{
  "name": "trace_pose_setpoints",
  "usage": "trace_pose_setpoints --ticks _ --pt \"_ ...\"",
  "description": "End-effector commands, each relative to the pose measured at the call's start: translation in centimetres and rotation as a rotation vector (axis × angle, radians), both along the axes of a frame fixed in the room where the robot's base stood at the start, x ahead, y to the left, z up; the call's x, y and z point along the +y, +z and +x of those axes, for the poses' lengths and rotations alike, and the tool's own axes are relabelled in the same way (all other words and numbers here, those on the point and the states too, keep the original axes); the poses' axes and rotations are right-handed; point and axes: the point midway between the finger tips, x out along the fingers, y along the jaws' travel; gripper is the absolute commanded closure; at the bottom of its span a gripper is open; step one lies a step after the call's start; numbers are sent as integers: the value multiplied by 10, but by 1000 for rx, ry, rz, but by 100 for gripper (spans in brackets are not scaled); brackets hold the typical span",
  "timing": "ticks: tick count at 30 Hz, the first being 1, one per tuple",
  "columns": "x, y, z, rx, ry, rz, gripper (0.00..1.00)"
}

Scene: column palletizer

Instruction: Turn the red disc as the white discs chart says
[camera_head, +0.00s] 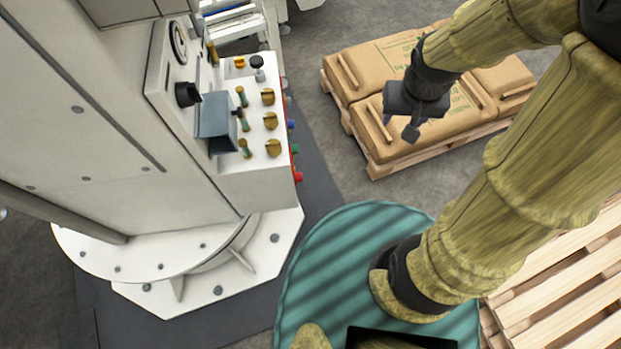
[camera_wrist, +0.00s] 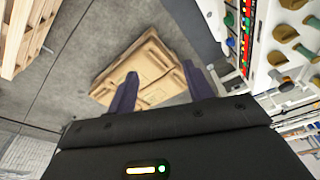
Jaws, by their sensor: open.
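My gripper (camera_head: 410,132) hangs over the stacked brown sacks, to the right of the white control console (camera_head: 255,185). In the wrist view its two dark fingers (camera_wrist: 160,88) stand apart with nothing between them. Red and green buttons (camera_wrist: 246,30) also show on the console in the wrist view. I cannot tell which, if any, is the red disc. I cannot make out a white discs chart in either view.
The console carries gold knobs (camera_head: 271,121), a black knob (camera_head: 187,94), a gauge (camera_head: 178,42) and a ball-topped lever (camera_head: 257,62). The brown sacks (camera_head: 375,65) lie on a pallet. An empty wooden pallet (camera_head: 570,290) stands at right. Clear floor (camera_head: 325,125) separates console and sacks.

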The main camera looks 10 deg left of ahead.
Motion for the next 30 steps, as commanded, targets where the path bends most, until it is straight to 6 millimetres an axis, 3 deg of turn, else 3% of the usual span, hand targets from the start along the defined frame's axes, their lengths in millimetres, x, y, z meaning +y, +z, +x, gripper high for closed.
trace_pose_setpoints --ticks 1,7,15,23,30 --pt "-1 -22 1 38 -39 10 48" --pt "2 -106 3 271 -302 97 48" --pt "19 -217 4 640 -593 275 48" --pt "43 -308 14 999 -814 507 48" --pt "58 -378 37 1331 -968 783 48"
